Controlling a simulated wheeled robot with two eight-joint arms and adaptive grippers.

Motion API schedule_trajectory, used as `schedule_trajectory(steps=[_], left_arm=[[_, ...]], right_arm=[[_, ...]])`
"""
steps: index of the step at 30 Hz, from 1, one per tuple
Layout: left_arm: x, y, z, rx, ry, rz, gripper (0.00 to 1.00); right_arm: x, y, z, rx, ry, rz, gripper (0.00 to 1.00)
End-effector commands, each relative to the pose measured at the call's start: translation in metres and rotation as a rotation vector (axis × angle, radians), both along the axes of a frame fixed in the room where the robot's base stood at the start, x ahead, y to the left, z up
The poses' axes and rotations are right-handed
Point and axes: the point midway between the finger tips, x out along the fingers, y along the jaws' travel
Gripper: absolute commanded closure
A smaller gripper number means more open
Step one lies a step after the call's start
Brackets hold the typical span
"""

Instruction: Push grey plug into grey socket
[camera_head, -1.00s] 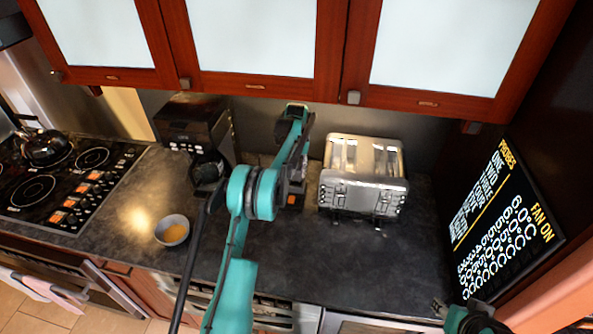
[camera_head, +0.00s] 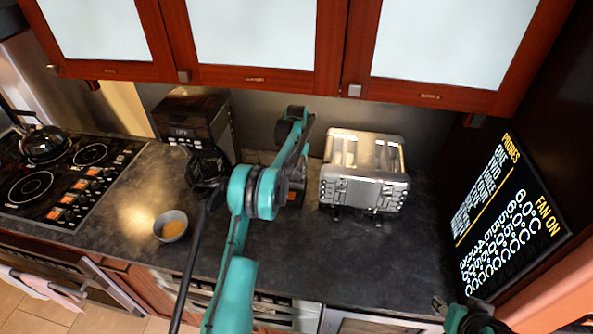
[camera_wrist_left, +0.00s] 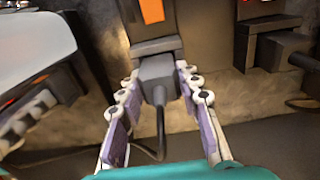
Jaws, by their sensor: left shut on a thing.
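In the left wrist view the grey plug (camera_wrist_left: 158,72), with a dark cord hanging from it, sits between the fingers of my left gripper (camera_wrist_left: 158,80). The gripper is shut on the plug. The plug's far end meets the lower part of the grey socket (camera_wrist_left: 156,46), which has an orange switch above. I cannot tell how deep the plug sits. In the head view my left arm reaches to the back wall and hides the plug and socket. Part of my right arm shows at the bottom right; its finger state is unclear.
A second dark plug (camera_wrist_left: 275,50) with a cord is at another wall outlet on the right. A toaster (camera_head: 364,180) and a coffee machine (camera_head: 195,120) flank my left arm. A bowl (camera_head: 171,226) stands on the counter (camera_head: 340,255); its front middle is clear. Cabinets (camera_head: 265,40) hang above.

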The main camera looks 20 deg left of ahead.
Motion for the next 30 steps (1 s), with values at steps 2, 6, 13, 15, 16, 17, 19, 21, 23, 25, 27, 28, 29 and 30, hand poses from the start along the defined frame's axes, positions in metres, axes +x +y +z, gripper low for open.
schedule_trajectory(steps=[2,6,13,15,16,17,19,21,23,25,27,28,29,30], left_arm=[[0.0,0.0,-0.003,0.0,0.0,0.0,0.95],[0.0,0.0,-0.006,0.0,0.0,0.0,0.95],[0.0,0.0,-0.009,0.0,0.0,0.0,0.43],[0.0,0.0,-0.009,0.0,0.0,0.0,0.42],[0.0,0.0,-0.009,0.0,0.0,0.0,0.42],[0.0,0.0,-0.009,0.0,0.0,0.0,0.42],[0.0,0.0,-0.009,0.0,0.0,0.0,0.42],[0.0,0.0,-0.009,0.0,0.0,0.0,0.42],[0.0,0.0,-0.007,0.0,0.0,0.0,0.42],[0.0,0.0,-0.001,0.0,0.0,0.0,0.42],[0.0,0.0,0.009,0.0,0.0,0.0,0.42],[0.0,0.0,0.014,0.0,0.0,0.0,0.42],[0.0,0.0,0.02,0.0,0.0,0.0,0.42],[0.0,0.0,0.027,0.0,0.0,0.0,0.42]], right_arm=[[0.0,0.0,-0.002,0.0,0.0,0.0,0.6],[0.0,0.0,-0.005,0.0,0.0,0.0,0.6],[0.0,0.0,-0.006,0.0,0.0,0.0,0.6],[0.0,0.0,-0.006,0.0,0.0,0.0,0.6],[0.0,0.0,-0.006,0.0,0.0,0.0,0.6],[0.0,0.0,-0.006,0.0,0.0,0.0,0.6],[0.0,0.0,-0.006,0.0,0.0,0.0,0.6],[0.0,0.0,-0.006,0.0,0.0,0.0,0.6],[0.0,0.0,-0.006,0.0,0.0,0.0,0.6],[0.0,0.0,-0.006,0.0,0.0,0.0,0.6],[0.0,0.0,-0.006,0.0,0.0,0.0,0.6],[0.0,0.0,-0.006,0.0,0.0,0.0,0.6],[0.0,0.0,-0.006,0.0,0.0,0.0,0.6],[0.0,0.0,-0.006,0.0,0.0,0.0,0.6]])
